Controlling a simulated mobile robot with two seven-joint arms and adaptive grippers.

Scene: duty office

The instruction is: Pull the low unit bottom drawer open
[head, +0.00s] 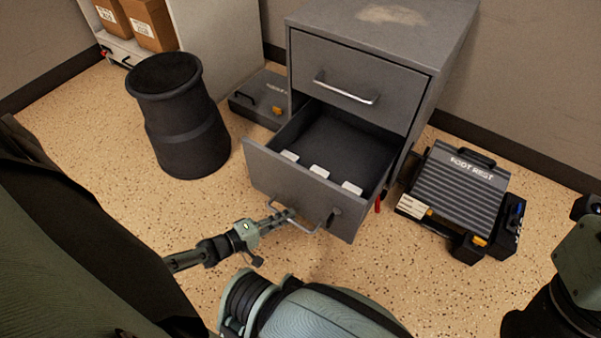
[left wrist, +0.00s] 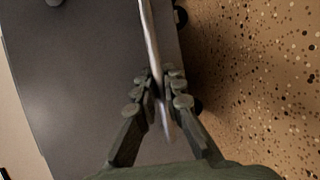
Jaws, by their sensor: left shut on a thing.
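The low unit (head: 371,66) is a grey two-drawer cabinet in the head view. Its bottom drawer (head: 299,189) stands well open, with a dark inside and several white tabs. The top drawer (head: 352,82) is closed. My left gripper (head: 285,214) is shut on the bottom drawer handle (head: 312,224), a metal bar on the drawer front. In the left wrist view the fingers (left wrist: 161,95) lie on both sides of the handle bar (left wrist: 151,40), in front of the grey drawer front (left wrist: 80,85). My right gripper does not show clearly.
A black bin (head: 182,118) stands left of the cabinet. A dark flat case (head: 262,96) lies between them. A foot rest (head: 460,190) lies on the floor to the right. Boxes (head: 139,20) sit on a shelf at the back left. Speckled floor is free before the bin.

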